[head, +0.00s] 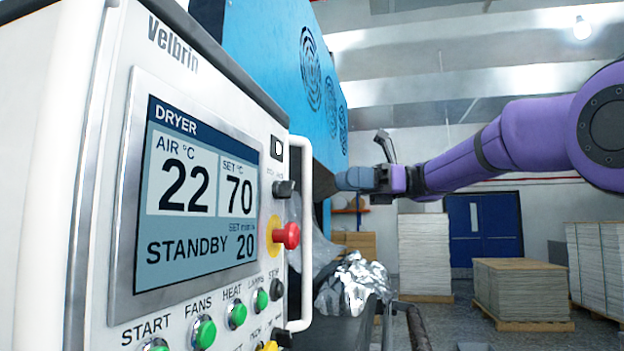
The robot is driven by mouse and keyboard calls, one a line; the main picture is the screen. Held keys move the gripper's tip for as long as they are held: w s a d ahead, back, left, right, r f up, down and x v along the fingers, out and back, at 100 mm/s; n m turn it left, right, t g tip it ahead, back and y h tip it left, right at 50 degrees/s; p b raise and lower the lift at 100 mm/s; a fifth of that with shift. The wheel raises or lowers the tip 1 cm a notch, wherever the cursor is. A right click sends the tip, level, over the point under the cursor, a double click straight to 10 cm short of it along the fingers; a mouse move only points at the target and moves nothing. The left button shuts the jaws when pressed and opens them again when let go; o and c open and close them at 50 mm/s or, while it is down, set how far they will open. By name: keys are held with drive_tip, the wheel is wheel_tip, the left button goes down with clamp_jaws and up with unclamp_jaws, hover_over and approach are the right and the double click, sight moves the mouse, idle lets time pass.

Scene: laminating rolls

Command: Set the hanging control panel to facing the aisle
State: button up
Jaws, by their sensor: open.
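The hanging control panel (110,200) fills the left of the head view, close to me. It is a white box labelled Velbrin, seen at a slant, its face turned partly towards me and to the right. Its screen (195,200) reads DRYER, air 22, set 70, STANDBY. A white grab handle (302,160) runs down its right edge, and a white bar (52,170) down the left. My gripper (362,178) is at the end of my purple arm, beyond the panel and right of that handle, apart from it in the picture. It is open; its fingertips are hard to make out.
A blue machine housing (270,60) with round vents stands behind the panel. Crumpled shiny film (350,284) lies below my gripper. Pallets of stacked sheets (520,290) stand at the right, before a blue door (482,232). Some grey floor shows between them.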

drive_tip(key=x, duration=1)
drive_tip(key=shift+a, duration=0.35)
drive_tip(key=shift+c, duration=0.3)
clamp_jaws()
